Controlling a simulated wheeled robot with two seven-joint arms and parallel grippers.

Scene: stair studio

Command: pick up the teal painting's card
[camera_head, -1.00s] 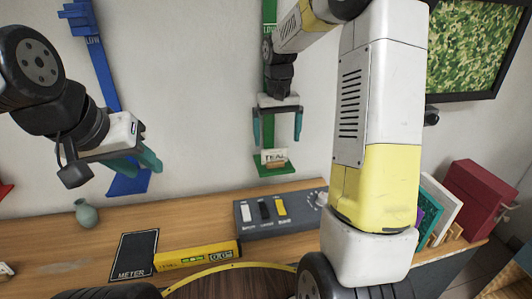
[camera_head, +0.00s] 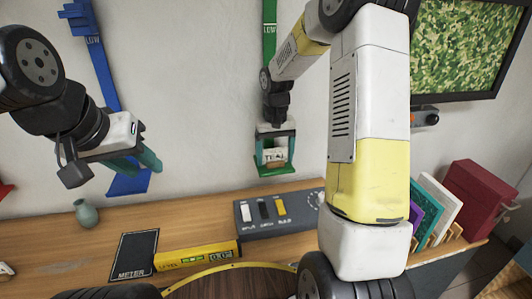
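The small white card marked TEAL (camera_head: 275,155) stands on the ledge at the foot of the green wall strip (camera_head: 269,40), on a small wooden block. My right gripper (camera_head: 275,152) points down at it, with one teal finger on each side of the card. I cannot tell whether the fingers touch its edges. My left gripper (camera_head: 145,165) is in front of the blue wall strip (camera_head: 105,60), empty, with its fingers apart. A teal picture panel (camera_head: 427,208) stands among other panels in a rack at the right, partly behind my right arm.
The wooden counter holds a grey switch box (camera_head: 250,222), a yellow level (camera_head: 195,256), a black METER mat (camera_head: 137,255) and a green-grey vase (camera_head: 86,213). A red box (camera_head: 475,200) stands at the right. A framed camouflage picture (camera_head: 470,50) hangs on the wall.

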